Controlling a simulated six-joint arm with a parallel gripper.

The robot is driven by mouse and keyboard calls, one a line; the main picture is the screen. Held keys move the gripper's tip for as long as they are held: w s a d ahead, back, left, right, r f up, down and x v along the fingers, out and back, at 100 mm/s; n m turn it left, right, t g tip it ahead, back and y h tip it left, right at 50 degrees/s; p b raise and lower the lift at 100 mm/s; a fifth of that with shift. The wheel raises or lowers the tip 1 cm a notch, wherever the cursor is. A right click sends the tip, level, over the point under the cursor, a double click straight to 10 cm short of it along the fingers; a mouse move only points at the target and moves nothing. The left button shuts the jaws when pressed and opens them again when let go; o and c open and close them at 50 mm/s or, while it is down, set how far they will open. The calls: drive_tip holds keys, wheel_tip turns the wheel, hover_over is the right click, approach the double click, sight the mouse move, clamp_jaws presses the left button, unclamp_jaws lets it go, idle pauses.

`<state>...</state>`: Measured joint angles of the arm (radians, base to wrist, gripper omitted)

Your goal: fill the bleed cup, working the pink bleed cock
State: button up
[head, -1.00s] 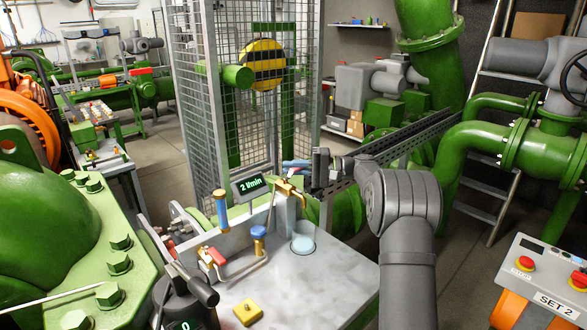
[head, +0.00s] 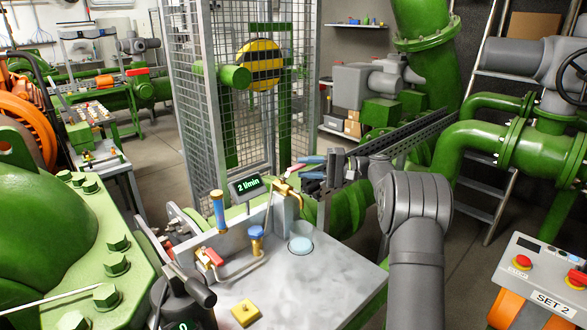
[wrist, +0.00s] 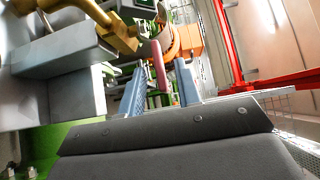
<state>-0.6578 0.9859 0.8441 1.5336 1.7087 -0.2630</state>
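The brass bleed cock (head: 287,190) stands on the bench post; it also shows at the top of the wrist view (wrist: 115,25). Its pink lever (wrist: 158,65) points toward my gripper, and only a small part shows in the head view (head: 297,167). My gripper (wrist: 160,85) has its two blue fingers apart, one on each side of the lever, with gaps visible. In the head view the gripper (head: 311,166) is just right of the cock. The clear bleed cup (head: 300,243) stands under the spout with pale blue liquid in it; its exact level is hard to read.
A display (head: 246,187) reads 2 l/min. Left of the cup are a blue-knobbed valve (head: 256,234), a red-handled valve (head: 212,258) and a blue cylinder (head: 219,210). A yellow block (head: 245,313) lies on the bench. The bench right of the cup is clear.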

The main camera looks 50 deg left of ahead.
sight(299, 169)
drive_tip(key=v, duration=1.2)
drive_tip(key=shift+d+r, duration=0.1)
drive_tip(key=shift+r, duration=0.05)
idle(0.8)
drive_tip(key=s+d+m+t+y, duration=0.55)
drive_tip(key=s+m+t, duration=0.35)
drive_tip(key=s+t, duration=0.3)
drive_tip(key=shift+t, duration=0.5)
drive_tip(key=a, duration=1.1)
drive_tip(key=w+a, duration=0.1)
drive_tip(key=a, duration=0.4)
drive_tip(key=shift+a, duration=0.2)
drive_tip(key=shift+c, duration=0.2)
clamp_jaws()
